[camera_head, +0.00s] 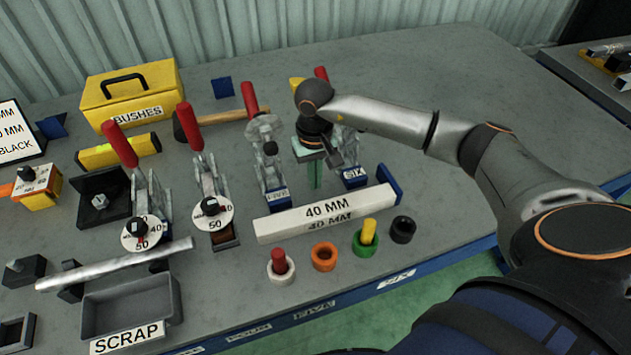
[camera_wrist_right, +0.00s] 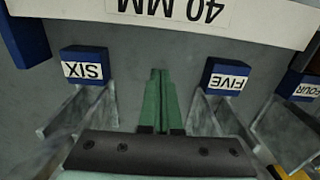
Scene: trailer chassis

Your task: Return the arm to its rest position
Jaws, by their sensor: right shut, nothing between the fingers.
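My right arm comes in from the right in the head view, and its gripper (camera_head: 315,173) points down between two toggle clamps behind the white 40 MM bar (camera_head: 330,212). In the right wrist view the green fingers of my right gripper (camera_wrist_right: 160,98) lie together, with nothing between them. They are between the blue SIX block (camera_wrist_right: 84,66) and the blue FIVE block (camera_wrist_right: 226,76). The edge of the 40 MM bar also shows in the wrist view (camera_wrist_right: 255,22). My left gripper is not in view.
Red-handled clamps (camera_head: 205,160) stand left of the arm. Colored rings (camera_head: 323,256) line the front of the bar. A scrap tray (camera_head: 130,300), a silver rod (camera_head: 115,263) and a yellow BUSHES box (camera_head: 130,92) are at left. The back right of the table is clear.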

